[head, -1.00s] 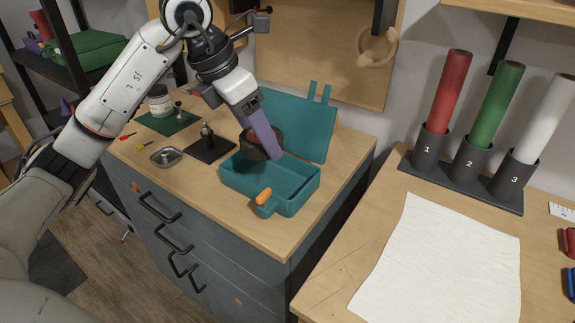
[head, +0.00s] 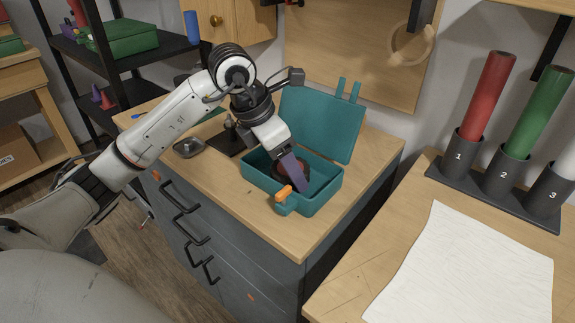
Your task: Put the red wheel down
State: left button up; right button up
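The red wheel (head: 279,170), a dark tyre with a reddish hub, is inside the open teal box (head: 262,184) on the wooden-topped cabinet. The purple fingers of my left gripper (head: 298,182) reach down into the box and cover part of the wheel. The gripper appears shut on it. I cannot tell whether the wheel touches the box floor. My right gripper is not in view.
The box's raised lid (head: 322,125) stands behind my gripper. An orange latch (head: 284,191) is at the box's front. A small metal tray (head: 188,148) and a black stand (head: 226,141) are to the left. The cabinet top's front right is clear.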

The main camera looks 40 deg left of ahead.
pick_arm(q)
jog(key=o, duration=1)
jog(key=shift+f, duration=0.1)
jog(key=shift+o, duration=0.2)
jog(key=shift+s+a+r, duration=0.1)
jog(key=shift+r, duration=0.4)
jog(key=p+v, duration=0.1)
jog(key=v, duration=1)
jog(key=shift+s, duration=0.1)
